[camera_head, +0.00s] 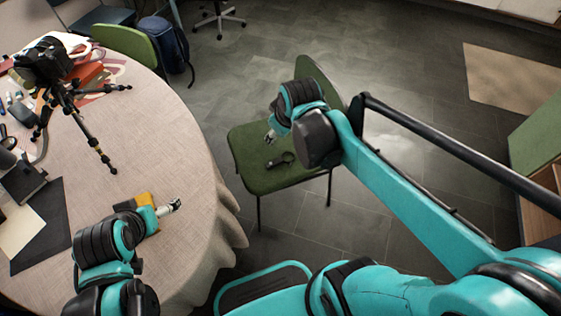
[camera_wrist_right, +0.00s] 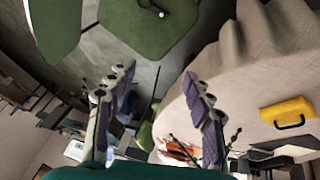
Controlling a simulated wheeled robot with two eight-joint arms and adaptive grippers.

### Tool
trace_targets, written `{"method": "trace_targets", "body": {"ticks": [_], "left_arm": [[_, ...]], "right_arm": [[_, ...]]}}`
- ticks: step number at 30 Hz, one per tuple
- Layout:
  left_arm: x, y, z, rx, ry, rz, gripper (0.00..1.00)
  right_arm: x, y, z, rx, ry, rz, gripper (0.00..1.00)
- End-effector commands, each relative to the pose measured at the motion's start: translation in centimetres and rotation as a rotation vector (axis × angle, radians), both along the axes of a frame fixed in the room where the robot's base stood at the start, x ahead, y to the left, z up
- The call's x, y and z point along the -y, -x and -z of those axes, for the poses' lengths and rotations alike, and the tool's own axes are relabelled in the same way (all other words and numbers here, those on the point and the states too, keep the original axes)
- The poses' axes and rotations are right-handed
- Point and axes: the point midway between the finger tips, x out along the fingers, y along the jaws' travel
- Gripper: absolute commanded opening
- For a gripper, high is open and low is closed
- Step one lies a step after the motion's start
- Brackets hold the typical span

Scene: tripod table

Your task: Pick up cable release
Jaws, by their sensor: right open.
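A small dark object with a looped end (camera_head: 282,160), which may be the cable release, lies on the seat of the green chair (camera_head: 262,178). In the right wrist view a small dark item with a pale round end (camera_wrist_right: 157,11) shows on the green seat near the top edge. My right gripper (camera_head: 270,136) is over the chair seat, just left of and above the dark object in the head view. Its fingers are apart and empty in the right wrist view (camera_wrist_right: 160,98). My left gripper (camera_head: 174,206) is over the table near its right edge; its finger gap is unclear.
The round table (camera_head: 150,110) holds a camera on a tripod (camera_head: 75,115), a dark mat (camera_head: 45,228) and a yellow case (camera_wrist_right: 288,112), partly hidden by my left arm in the head view. A blue backpack (camera_head: 168,45) stands behind. The floor around the chair is mostly clear.

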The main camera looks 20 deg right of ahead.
Motion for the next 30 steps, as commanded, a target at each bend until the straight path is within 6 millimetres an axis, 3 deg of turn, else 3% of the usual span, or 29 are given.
{"method": "trace_targets", "body": {"ticks": [1, 8, 15, 22, 27, 30], "left_arm": [[0.0, 0.0, 0.1, 0.0, 0.0, 0.0, 1.0], [0.0, 0.0, 0.3, 0.0, 0.0, 0.0, 1.0], [0.0, 0.0, 0.5, 0.0, 0.0, 0.0, 1.0], [0.0, 0.0, 0.8, 0.0, 0.0, 0.0, 1.0], [0.0, 0.0, 0.9, 0.0, 0.0, 0.0, 1.0], [0.0, 0.0, 0.9, 0.0, 0.0, 0.0, 1.0]], "right_arm": [[0.3, -1.9, 0.6, -0.021, 0.025, -0.048, 0.52], [1.4, -9.2, 5.6, -0.129, 0.135, -0.313, 0.52], [2.8, -15.4, 14.1, -0.236, 0.216, -0.602, 0.52], [4.1, -19.0, 25.1, -0.325, 0.262, -0.89, 0.52], [4.9, -19.5, 33.2, -0.374, 0.275, -1.084, 0.52], [5.2, -19.3, 36.6, -0.39, 0.277, -1.165, 0.52]]}}
